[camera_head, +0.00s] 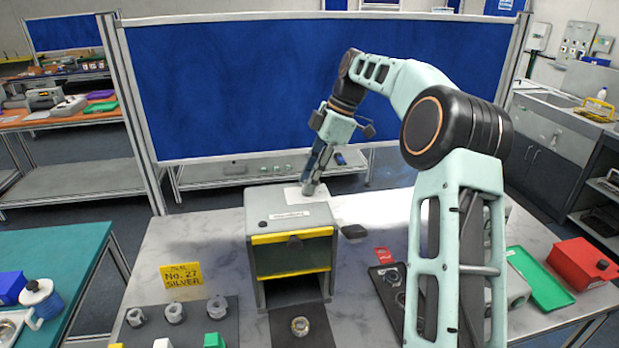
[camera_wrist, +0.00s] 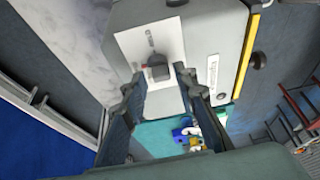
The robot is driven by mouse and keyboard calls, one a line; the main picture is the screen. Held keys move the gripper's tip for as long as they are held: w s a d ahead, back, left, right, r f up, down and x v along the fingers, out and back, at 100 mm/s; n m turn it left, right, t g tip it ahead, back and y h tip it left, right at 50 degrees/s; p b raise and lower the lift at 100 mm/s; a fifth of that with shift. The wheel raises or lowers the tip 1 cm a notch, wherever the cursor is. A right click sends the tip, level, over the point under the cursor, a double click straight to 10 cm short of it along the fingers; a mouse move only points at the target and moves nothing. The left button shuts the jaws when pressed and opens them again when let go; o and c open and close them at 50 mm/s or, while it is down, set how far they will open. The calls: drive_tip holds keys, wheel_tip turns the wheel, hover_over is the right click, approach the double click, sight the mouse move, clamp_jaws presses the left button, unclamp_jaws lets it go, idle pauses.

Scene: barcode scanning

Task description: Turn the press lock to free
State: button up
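The press (camera_head: 292,228) is a grey box with yellow-edged front on the table. A white plate (camera_wrist: 135,48) lies on its top and bears a small dark lock knob (camera_wrist: 158,67). My gripper (camera_head: 309,189) points down at the plate on the press top; in the head view it hides the knob. In the wrist view the fingers of my gripper (camera_wrist: 159,74) are apart, and the knob shows between their tips. Gaps show on both sides of the knob. I cannot tell how far down the tips reach along it.
A dark lever (camera_head: 354,231) sticks out at the press's right. In front are a yellow sign (camera_head: 181,275), a grey tray (camera_head: 190,322) with several metal parts, and a black mat (camera_head: 312,333) with a ring. A red bin (camera_head: 582,263) stands at the right.

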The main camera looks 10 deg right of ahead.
drive_tip(key=shift+o, duration=0.8)
drive_tip(key=v, duration=1.2)
drive_tip(key=shift+f, duration=0.1)
